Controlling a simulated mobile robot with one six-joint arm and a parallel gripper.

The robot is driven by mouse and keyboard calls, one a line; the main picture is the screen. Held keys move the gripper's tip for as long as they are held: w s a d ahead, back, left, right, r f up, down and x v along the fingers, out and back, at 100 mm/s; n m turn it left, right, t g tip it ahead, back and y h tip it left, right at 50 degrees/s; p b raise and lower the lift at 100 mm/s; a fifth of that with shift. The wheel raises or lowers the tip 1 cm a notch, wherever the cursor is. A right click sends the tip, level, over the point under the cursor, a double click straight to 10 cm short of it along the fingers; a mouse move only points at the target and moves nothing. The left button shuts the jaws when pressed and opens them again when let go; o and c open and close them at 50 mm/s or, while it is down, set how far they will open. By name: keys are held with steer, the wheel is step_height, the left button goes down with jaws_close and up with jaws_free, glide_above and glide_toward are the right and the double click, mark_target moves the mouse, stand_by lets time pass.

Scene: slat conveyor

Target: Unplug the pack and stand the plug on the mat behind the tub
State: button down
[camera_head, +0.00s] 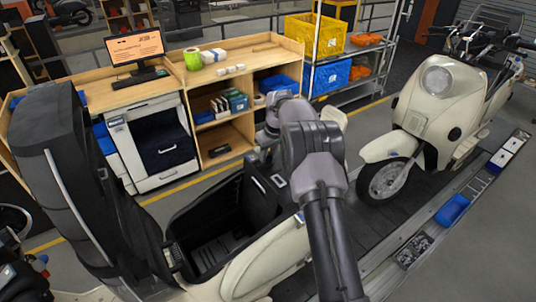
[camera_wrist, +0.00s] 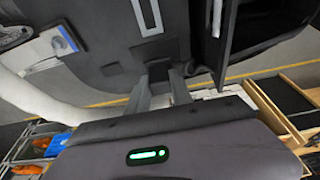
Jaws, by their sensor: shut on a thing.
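In the wrist view my gripper (camera_wrist: 160,84) is shut, with a small dark block between its fingertips that looks like the plug (camera_wrist: 158,69). The block lies against dark surfaces of the scooter, and I cannot tell whether it touches them. The black tub (camera_head: 212,228) is open under the raised seat in the head view. Its inside is dark, and I cannot make out the pack clearly. The mat is not clearly identifiable; a small pale-marked piece (camera_head: 278,181) shows by the tub's far right edge.
The raised scooter seat (camera_head: 75,170) stands left of the tub. A second cream scooter (camera_head: 437,95) stands at the right. A wooden bench (camera_head: 235,60) with a monitor (camera_head: 136,47) is behind. A rail with a blue bin (camera_head: 453,209) runs along the right.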

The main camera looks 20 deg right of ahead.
steer(key=c, duration=1.1)
jaws_free()
steer(key=shift+o, duration=0.2)
steer(key=a+v, duration=0.1)
steer(key=v, duration=1.6)
steer(key=shift+d+r, duration=0.25)
steer(key=shift+d, duration=0.25)
